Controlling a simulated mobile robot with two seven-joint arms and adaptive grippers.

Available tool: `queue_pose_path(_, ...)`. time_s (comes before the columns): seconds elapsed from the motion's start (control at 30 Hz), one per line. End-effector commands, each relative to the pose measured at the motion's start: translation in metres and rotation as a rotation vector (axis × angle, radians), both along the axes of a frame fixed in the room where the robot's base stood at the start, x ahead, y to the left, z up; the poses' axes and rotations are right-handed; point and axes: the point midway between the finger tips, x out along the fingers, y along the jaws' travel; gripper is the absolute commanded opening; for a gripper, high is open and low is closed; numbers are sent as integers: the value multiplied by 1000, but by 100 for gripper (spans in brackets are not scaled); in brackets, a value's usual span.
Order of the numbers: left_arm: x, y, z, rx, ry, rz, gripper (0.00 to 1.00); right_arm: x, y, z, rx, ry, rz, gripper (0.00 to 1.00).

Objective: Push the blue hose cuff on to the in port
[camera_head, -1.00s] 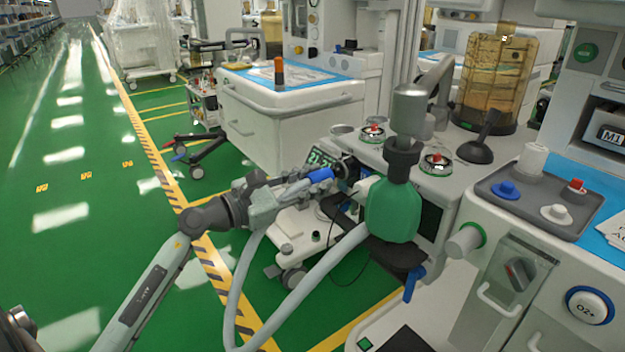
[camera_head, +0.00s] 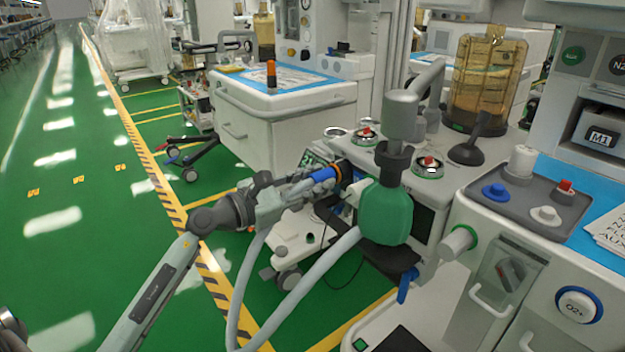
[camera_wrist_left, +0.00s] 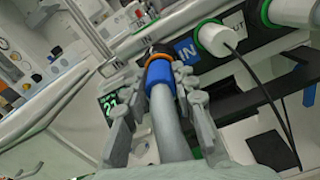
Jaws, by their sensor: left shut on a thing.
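The blue hose cuff (camera_head: 324,174) is on the end of a grey hose (camera_head: 240,285); it also shows in the left wrist view (camera_wrist_left: 160,76). My left gripper (camera_head: 314,183) is shut on the cuff, with a finger on each side in the left wrist view (camera_wrist_left: 158,95). An orange ring (camera_wrist_left: 158,59) sits directly beyond the cuff's front end, beside the blue IN label (camera_wrist_left: 184,49). The cuff's mouth and the in port's end are hidden, so I cannot tell how far the cuff is on. My right gripper is out of view.
Right of the IN label, a white connector (camera_wrist_left: 214,38) with a green ring sits by the OUT label. A thin black cable hangs from it. A green bag (camera_head: 388,213) hangs close right of the cuff, with a second grey hose (camera_head: 318,272) below it.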

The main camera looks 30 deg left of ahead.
Motion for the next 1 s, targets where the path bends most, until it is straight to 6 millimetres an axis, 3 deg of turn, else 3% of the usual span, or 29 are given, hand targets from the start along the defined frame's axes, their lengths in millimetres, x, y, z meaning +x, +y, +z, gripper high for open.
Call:
queue_pose_path(0.13,4,-1,1,0,-1,0,3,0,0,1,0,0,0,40)
queue_pose_path(0.17,4,-1,0,0,-1,1,29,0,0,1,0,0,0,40)
queue_pose_path(0.33,3,-1,0,0,0,0,50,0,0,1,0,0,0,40)
queue_pose_path(0.73,-4,1,-1,1,2,1,51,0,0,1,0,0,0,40)
queue_pose_path(1.0,-51,22,-2,2,4,1,51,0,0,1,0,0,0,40)
